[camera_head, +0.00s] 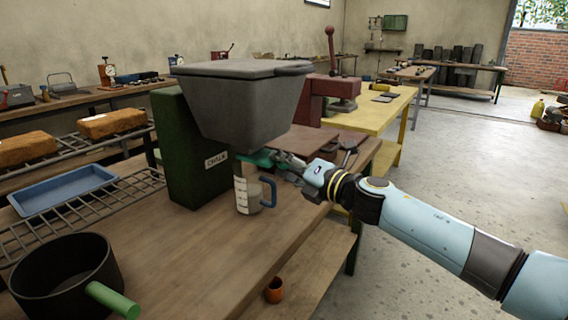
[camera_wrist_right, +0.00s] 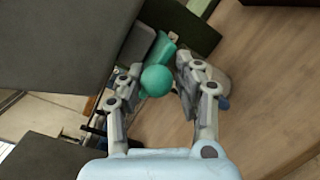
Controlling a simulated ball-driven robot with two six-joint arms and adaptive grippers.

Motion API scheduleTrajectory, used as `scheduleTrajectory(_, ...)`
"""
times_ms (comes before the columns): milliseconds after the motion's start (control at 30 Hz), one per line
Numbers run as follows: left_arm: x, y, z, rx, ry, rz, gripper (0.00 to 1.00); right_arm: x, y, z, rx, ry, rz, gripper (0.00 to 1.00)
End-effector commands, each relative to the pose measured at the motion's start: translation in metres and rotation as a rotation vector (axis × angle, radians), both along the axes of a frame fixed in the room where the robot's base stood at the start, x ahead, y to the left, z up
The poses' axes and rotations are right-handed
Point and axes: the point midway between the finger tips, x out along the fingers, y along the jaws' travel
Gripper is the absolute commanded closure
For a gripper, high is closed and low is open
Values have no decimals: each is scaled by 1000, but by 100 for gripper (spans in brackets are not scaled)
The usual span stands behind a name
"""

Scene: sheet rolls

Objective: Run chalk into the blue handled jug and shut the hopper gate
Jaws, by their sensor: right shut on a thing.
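The grey hopper (camera_head: 240,100) with a chalk label stands on a green body (camera_head: 185,150) on the wooden bench. The clear jug with the blue handle (camera_head: 248,196) stands upright below it, its handle to the right. In the right wrist view the jug (camera_wrist_right: 212,82) is partly hidden behind a finger. I cannot tell how full it is. My right gripper (camera_head: 285,163) is at the green gate lever (camera_head: 262,158) under the hopper. In the wrist view its fingers (camera_wrist_right: 160,88) are shut on the lever's green ball knob (camera_wrist_right: 157,80). My left gripper is not in view.
A black pan (camera_head: 62,275) with a green handle stands at the bench's near left. An orange cup (camera_head: 274,290) is low beside the bench. The bench front is clear.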

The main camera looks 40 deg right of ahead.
Motion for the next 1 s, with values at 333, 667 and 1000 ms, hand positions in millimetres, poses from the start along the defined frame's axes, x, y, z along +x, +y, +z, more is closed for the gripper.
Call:
scheduleTrajectory(333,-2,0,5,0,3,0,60,14,6,6,-9,-11,3,100)
scheduleTrajectory(667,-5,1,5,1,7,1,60,14,5,4,-7,-8,2,47)
scheduleTrajectory(1000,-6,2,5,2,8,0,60,-6,1,1,-8,-3,2,47)
